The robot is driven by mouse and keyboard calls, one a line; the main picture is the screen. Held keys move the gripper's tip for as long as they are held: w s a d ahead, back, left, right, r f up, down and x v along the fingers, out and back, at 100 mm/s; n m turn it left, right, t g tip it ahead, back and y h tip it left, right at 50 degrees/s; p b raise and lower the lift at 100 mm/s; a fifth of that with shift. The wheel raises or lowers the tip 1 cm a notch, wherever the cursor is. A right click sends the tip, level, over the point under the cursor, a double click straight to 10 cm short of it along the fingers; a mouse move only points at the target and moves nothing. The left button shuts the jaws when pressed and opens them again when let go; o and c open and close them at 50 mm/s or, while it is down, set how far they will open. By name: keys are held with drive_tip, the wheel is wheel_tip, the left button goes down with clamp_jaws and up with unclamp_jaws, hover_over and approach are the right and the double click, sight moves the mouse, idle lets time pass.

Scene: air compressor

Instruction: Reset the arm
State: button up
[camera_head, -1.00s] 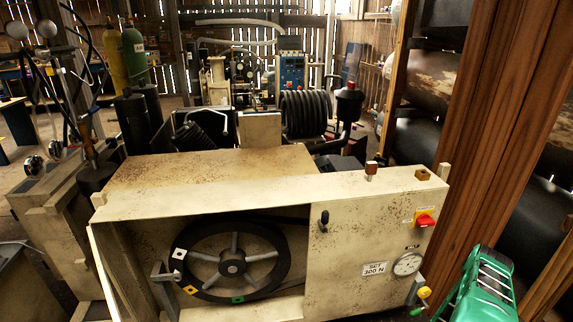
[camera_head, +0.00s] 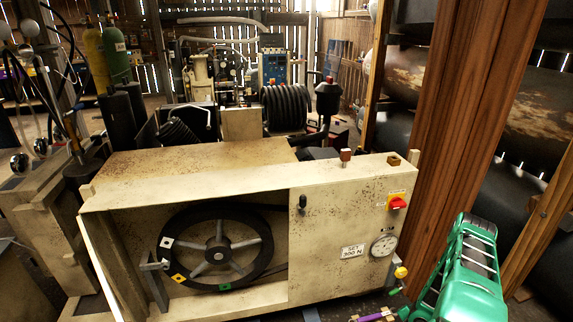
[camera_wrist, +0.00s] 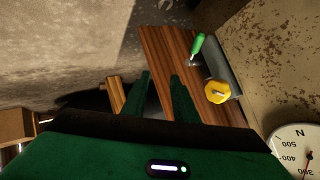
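My gripper (camera_wrist: 161,78) shows in the wrist view as two dark green fingers with a gap between them, so it is open, with nothing seen in it. A yellow knob (camera_wrist: 217,92) and a green-handled valve (camera_wrist: 198,45) are to the right of the fingers, apart from them. My green arm (camera_head: 465,268) is at the lower right in the head view, beside the compressor's cream housing (camera_head: 340,205). My gripper is not clearly seen in the head view.
The housing carries a red switch (camera_head: 398,203), a gauge (camera_head: 383,246) and a black handle. A spoked wheel (camera_head: 217,256) sits in its open front. A wooden post (camera_head: 470,120) and large dark tanks stand at the right. Gas cylinders (camera_head: 115,55) stand at the back left.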

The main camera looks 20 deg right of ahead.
drive_tip(key=w+d+r+n+y, duration=0.1)
drive_tip(key=w+r+n, duration=0.1)
drive_tip(key=w+r, duration=0.5)
drive_tip(key=w+d+r+n+y, duration=0.1)
drive_tip(key=w+d+r+n, duration=0.15)
drive_tip(key=r, duration=0.95)
drive_tip(key=a+r+n+g+y, duration=0.1)
drive_tip(key=a+r, duration=0.3)
drive_tip(key=r, duration=0.6)
drive_tip(key=a+r+n+g+y, duration=0.1)
drive_tip(key=a+r+g, duration=0.15)
drive_tip(key=r, duration=0.65)
drive_tip(key=s+a+r+n+g+y, duration=0.1)
drive_tip(key=s+a+r, duration=0.4)
drive_tip(key=a+r, duration=0.3)
drive_tip(key=s+a+r+n+y, duration=0.1)
drive_tip(key=s+a+r, duration=0.5)
drive_tip(key=r, duration=0.4)
drive_tip(key=s+a+r+n+g+y, duration=0.1)
drive_tip(key=s+a+r, duration=0.2)
drive_tip(key=s+a, duration=0.4)
drive_tip(key=s+a+r+n+g+y, duration=0.1)
drive_tip(key=s+a+r, duration=0.3)
drive_tip(key=s+a, duration=0.3)
drive_tip(key=s, duration=0.3)
drive_tip(key=shift+s+y, duration=0.15)
drive_tip(key=shift+y, duration=0.25)
